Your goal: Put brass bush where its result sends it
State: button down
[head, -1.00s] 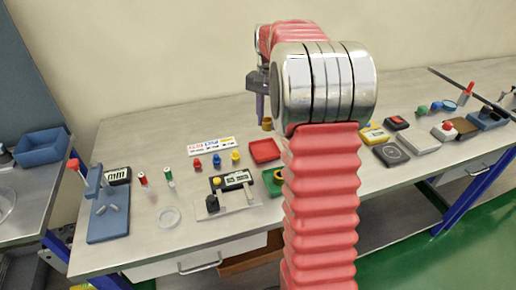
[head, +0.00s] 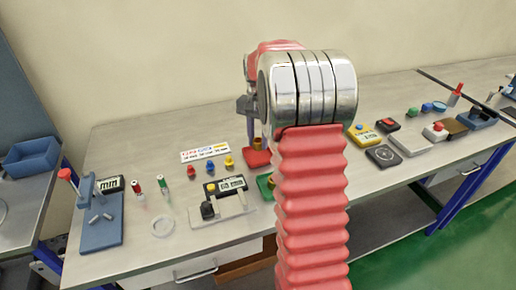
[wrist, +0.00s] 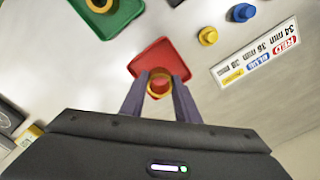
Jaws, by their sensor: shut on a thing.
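My gripper (wrist: 160,100) is shut on a brass bush (wrist: 155,83), a gold ring between the two fingertips. In the wrist view the bush overlaps the red tray (wrist: 160,52). In the head view my gripper (head: 251,128) points down above the red tray (head: 256,158), with the bush (head: 261,144) low over it; I cannot tell whether it touches. A green tray (wrist: 126,14) lies beside it and holds another gold ring (wrist: 100,4). A sign (head: 205,150) carries red, blue and yellow labels with millimetre sizes; it also shows in the wrist view (wrist: 256,55).
Red (head: 191,171), blue (head: 210,167) and yellow (head: 229,161) knobs stand before the sign. A gauge with a display (head: 225,187) sits nearer the front edge. A blue stand (head: 100,222) is at left. A yellow device (head: 366,136) and several other items are at right.

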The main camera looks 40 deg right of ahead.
aim_at(258, 157)
jog(key=shift+f, duration=1.85)
jog(key=c, duration=1.4)
grip_release()
jog(key=shift+f, duration=0.1)
jog(key=shift+o, duration=0.2)
notch_tip(258, 157, up, 12)
jog(key=shift+a+r, duration=0.1)
jog(key=shift+r, duration=0.1)
